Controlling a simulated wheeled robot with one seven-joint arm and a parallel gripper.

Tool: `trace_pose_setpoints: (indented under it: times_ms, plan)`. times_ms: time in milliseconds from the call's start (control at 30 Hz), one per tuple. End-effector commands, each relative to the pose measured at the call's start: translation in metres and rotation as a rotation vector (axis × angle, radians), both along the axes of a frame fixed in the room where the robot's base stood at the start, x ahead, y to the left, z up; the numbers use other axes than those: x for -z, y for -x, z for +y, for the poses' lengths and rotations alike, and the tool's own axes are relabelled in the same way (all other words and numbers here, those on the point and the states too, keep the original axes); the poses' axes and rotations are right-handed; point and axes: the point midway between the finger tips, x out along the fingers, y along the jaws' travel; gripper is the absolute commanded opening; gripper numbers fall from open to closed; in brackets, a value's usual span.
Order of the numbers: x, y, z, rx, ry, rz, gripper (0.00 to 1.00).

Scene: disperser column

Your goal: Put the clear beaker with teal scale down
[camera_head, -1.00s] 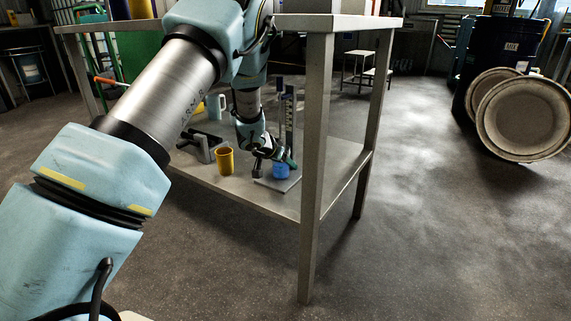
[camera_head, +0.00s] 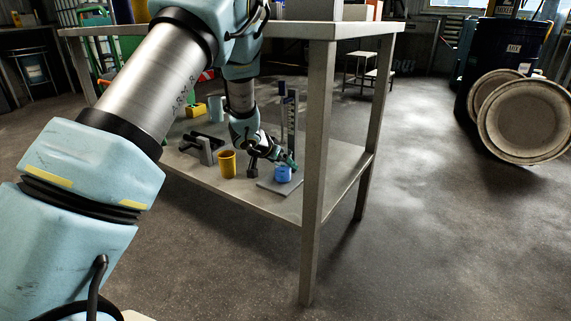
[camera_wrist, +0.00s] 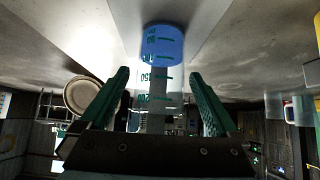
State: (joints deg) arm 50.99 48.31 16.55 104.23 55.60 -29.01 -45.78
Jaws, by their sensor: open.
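The clear beaker with a teal scale (camera_wrist: 160,75) shows in the wrist view, where the picture is upside down, with blue contents at its base. In the head view its blue part (camera_head: 283,174) sits on the flat base plate (camera_head: 268,187) of the disperser column (camera_head: 291,120), on the table's lower shelf. It looks upright. My gripper (camera_wrist: 159,77) is open, with one teal finger on each side of the beaker and a visible gap to both. In the head view my gripper (camera_head: 286,160) partly covers the beaker's upper part.
A yellow mug (camera_head: 227,164) and a grey metal fixture (camera_head: 201,148) stand left on the shelf. A light blue mug (camera_head: 215,108) is behind. The tabletop (camera_head: 330,27) is above my forearm, and a table leg (camera_head: 317,180) stands right of the plate.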

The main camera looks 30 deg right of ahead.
Motion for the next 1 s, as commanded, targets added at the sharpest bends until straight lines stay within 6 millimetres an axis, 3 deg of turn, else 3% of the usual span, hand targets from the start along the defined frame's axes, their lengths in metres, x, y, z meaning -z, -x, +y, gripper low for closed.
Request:
trace_pose_setpoints:
  times_ms: [33, 300, 667, 767, 867, 967, 1000]
  plan:
    - [-0.014, 0.004, 0.008, -0.002, 0.001, 0.0, 0.97]
    - [-0.047, 0.021, 0.039, -0.001, 0.0, 0.0, 0.97]
    - [-0.057, 0.027, 0.05, -0.001, 0.0, -0.001, 0.97]
    - [-0.061, 0.021, 0.061, -0.033, -0.007, -0.004, 0.97]
    - [-0.075, 0.004, 0.103, -0.148, -0.037, -0.013, 0.97]
    - [-0.094, -0.009, 0.181, -0.341, -0.103, 0.004, 0.97]
    - [-0.101, -0.007, 0.218, -0.427, -0.14, 0.025, 0.97]
